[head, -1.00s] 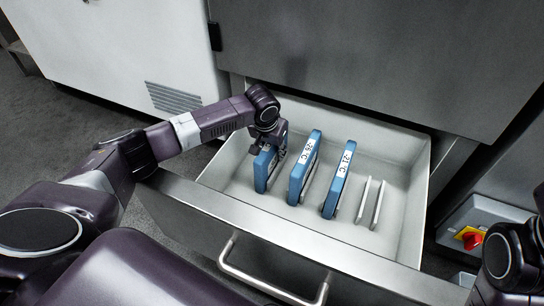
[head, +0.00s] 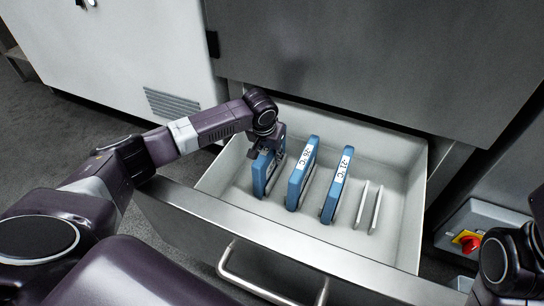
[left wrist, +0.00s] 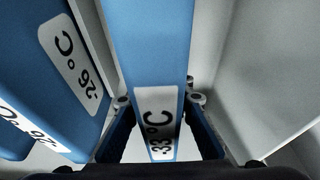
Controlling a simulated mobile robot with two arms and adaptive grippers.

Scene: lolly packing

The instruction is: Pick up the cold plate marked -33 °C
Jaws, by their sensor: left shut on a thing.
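The cold plate marked -33 °C (head: 261,176) is a blue slab standing on edge at the left of the open drawer. Its top is hidden by my left gripper (head: 270,146) in the head view. In the left wrist view the plate's label (left wrist: 158,124) reads -33 °C, and the left gripper's fingers (left wrist: 158,103) sit on both sides of the plate, shut on it. The plate stands upright among the others; I cannot tell whether it touches the drawer floor. My right gripper is out of view.
A blue plate marked -26 °C (head: 301,178) and one marked -21 °C (head: 336,187) stand to the right, then two thin white dividers (head: 368,206). The steel drawer (head: 275,232) has raised walls. A cabinet front (head: 350,55) rises behind it.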

